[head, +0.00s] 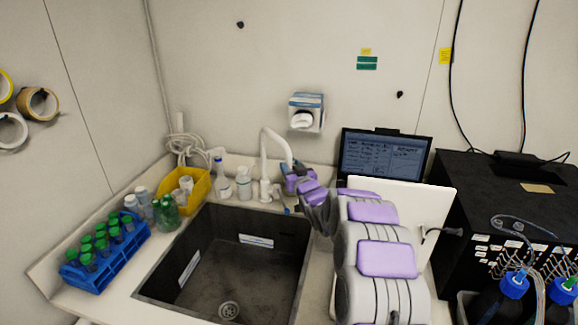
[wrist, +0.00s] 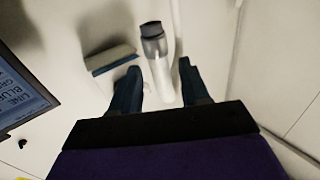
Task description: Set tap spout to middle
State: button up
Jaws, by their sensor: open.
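The white tap (head: 265,188) stands at the back edge of the dark sink. Its curved spout (head: 279,145) arches to the right in the head view, with its end close to my gripper (head: 287,181). In the wrist view, a white tube with a dark end, seemingly the spout (wrist: 158,70), shows between the two dark fingers of my gripper (wrist: 161,85). The fingers are apart, with a visible gap on either side of the tube. I cannot tell whether either finger touches it. The arm partly hides the spout's end in the head view.
The sink (head: 230,255) lies below the tap. Bottles (head: 243,183) and a yellow bin (head: 190,187) stand left of the tap. A blue rack (head: 105,250) is further left. A screen (head: 384,158) and a white panel (head: 425,215) are at right.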

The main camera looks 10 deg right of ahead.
jog(key=shift+w+a, duration=0.25)
jog(key=shift+w, duration=0.9)
grip_shut()
